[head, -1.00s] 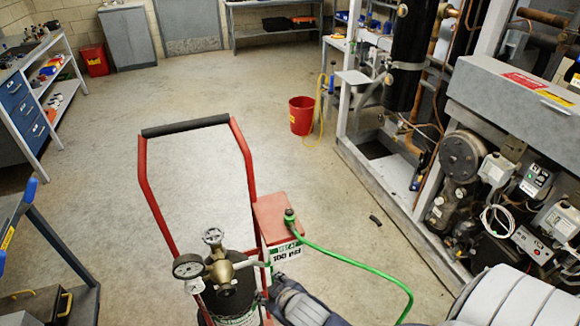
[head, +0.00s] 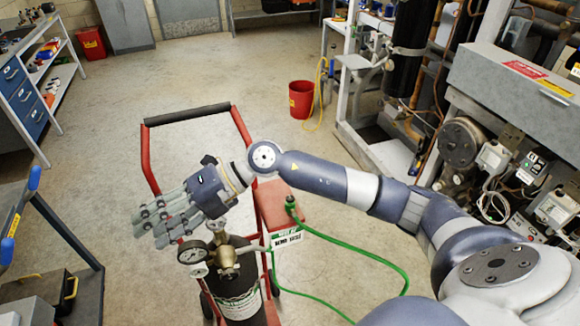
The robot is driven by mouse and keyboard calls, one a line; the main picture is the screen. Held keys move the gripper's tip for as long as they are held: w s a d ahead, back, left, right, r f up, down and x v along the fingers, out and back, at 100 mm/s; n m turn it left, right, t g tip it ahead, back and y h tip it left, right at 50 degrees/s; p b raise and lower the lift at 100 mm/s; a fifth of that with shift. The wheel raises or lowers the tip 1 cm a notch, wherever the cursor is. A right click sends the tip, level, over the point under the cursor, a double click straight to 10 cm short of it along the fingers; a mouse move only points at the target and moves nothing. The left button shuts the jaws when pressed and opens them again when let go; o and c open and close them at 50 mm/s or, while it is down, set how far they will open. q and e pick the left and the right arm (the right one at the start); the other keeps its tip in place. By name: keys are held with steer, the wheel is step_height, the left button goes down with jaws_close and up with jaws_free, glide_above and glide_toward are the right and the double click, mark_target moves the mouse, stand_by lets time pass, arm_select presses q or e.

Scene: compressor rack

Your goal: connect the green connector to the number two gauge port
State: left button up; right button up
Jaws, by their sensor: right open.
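The green connector (head: 290,203) stands on the red shelf of a hand cart, with its green hose (head: 365,254) looping down to the right and back toward the cart. My right gripper (head: 153,218) is open and empty, above and left of the gas cylinder (head: 238,284), well left of the connector. My right arm reaches across from the right, passing in front of part of the cart. I cannot pick out a gauge port marked number two; the compressor rack (head: 462,144) is at the right, partly hidden by my arm. My left gripper is not in view.
The red cart (head: 147,157) holds the cylinder with a round gauge (head: 192,252) and brass regulator (head: 226,257). A red bucket (head: 301,106) stands near the rack. A workbench (head: 30,105) and a blue-handled trolley (head: 60,225) are left. The middle floor is clear.

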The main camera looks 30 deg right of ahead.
steer(key=w+d+f+g+h, duration=0.15)
steer(key=d+f+h, duration=0.4)
steer(key=d, duration=0.55)
steer(key=r+m+h, duration=0.2)
steer(key=h, duration=0.6)
glide_above(290, 198)
step_height(290, 198, down, 12)
steer(key=b, duration=0.8)
steer(key=shift+f, duration=0.2)
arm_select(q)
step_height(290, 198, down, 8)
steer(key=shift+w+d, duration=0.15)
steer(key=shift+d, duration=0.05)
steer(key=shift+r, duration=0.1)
arm_select(e)
steer(key=shift+r, duration=0.1)
steer(key=c, duration=1)
